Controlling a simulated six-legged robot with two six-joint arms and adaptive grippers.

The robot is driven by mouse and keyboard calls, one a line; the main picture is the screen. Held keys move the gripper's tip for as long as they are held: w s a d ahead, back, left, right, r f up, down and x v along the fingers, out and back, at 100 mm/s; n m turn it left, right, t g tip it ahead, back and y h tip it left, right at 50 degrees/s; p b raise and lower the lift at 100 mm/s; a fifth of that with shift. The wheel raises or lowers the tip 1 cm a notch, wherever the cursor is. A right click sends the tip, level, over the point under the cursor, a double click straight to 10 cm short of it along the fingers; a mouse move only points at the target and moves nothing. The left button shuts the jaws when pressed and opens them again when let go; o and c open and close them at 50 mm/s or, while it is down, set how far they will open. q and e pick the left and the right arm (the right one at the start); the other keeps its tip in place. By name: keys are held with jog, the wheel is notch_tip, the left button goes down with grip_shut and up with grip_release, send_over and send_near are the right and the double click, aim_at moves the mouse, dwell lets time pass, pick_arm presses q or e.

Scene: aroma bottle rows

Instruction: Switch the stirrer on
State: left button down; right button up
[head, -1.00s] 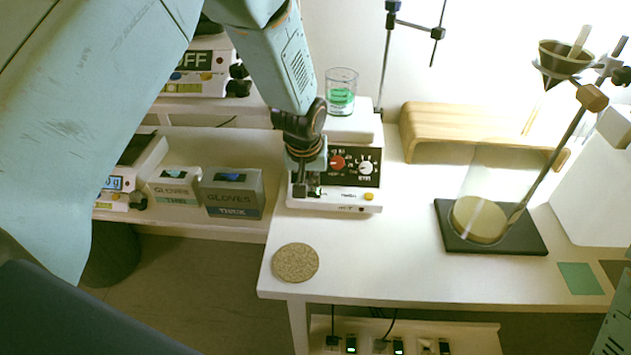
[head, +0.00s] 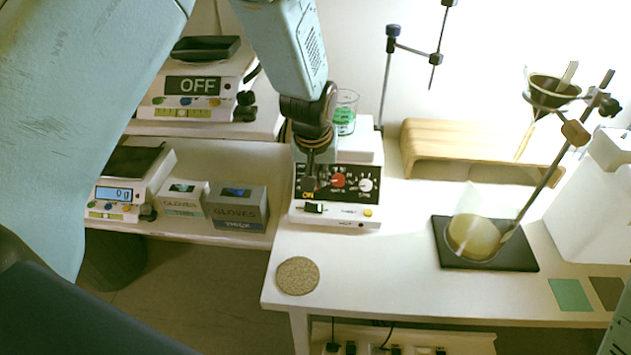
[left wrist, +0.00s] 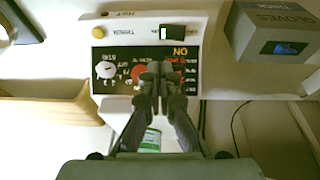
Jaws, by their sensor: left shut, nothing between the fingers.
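The stirrer (head: 368,213) is a white box with a black control panel, a red knob (head: 339,181), a white knob (head: 365,185) and a yellow button. A beaker (head: 346,112) with green content stands on its top. A black switch (head: 314,208) sits at the front left below the panel; it also shows in the left wrist view (left wrist: 173,31). An orange "ON" label (head: 308,195) shows above the switch. My left gripper (head: 309,184) is shut and empty in front of the panel's left part, just above the label. My right gripper is out of view.
Glove boxes (head: 238,207) and two balances stand on the left, one balance (head: 186,86) reading OFF. A cork mat (head: 297,276) lies at the table's front left. A stand with a flask (head: 474,234) and a wooden rack (head: 468,150) are on the right. The front middle is clear.

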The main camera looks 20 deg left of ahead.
pick_arm(q)
jog(key=r, duration=0.1)
jog(key=s+d+r, duration=0.1)
jog(key=r, duration=0.3)
jog(key=shift+s+d+p, duration=0.15)
jog(key=shift+d+p, duration=0.1)
jog(key=shift+p, duration=0.05)
jog(key=shift+s+f, duration=0.1)
jog(key=shift+s, duration=0.05)
